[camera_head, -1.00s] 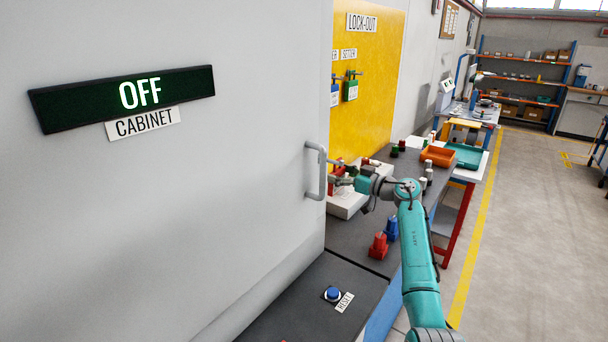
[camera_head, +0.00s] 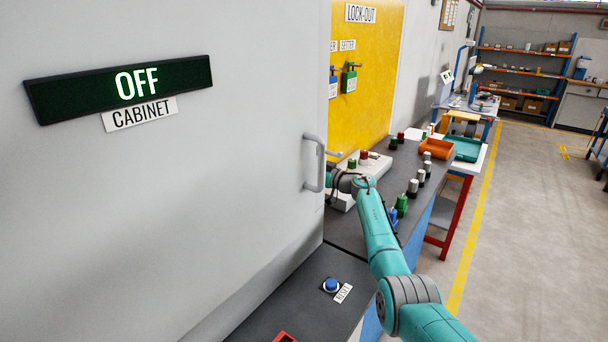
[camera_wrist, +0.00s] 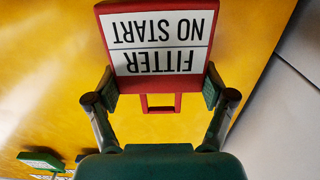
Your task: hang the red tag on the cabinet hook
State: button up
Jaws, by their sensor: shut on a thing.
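The red tag (camera_wrist: 205,72) fills the top middle of the wrist view. Its white label reads "FITTER NO START" upside down, and a red loop hangs below the label. My gripper (camera_wrist: 160,90) is shut on the tag, with a finger at each side. In the head view the gripper and tag are hidden behind the cabinet edge and my arm. The grey cabinet (camera_head: 130,210) shows "OFF" and has a handle (camera_head: 312,163). A short grey peg (camera_head: 333,153) sticks out beside the handle; I cannot tell whether it is the hook.
A yellow lock-out board (camera_head: 370,110) with a green tag (camera_head: 349,82) hanging on it stands behind the cabinet. The dark bench holds a white box (camera_head: 375,167), several small knobs, and a blue reset button (camera_head: 331,286). A red-edged object (camera_head: 285,337) shows at the bottom edge.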

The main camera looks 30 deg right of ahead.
jog(key=shift+w+f, duration=0.15)
jog(key=shift+f, duration=0.9)
jog(key=shift+f, duration=0.55)
jog(key=o, duration=1.4)
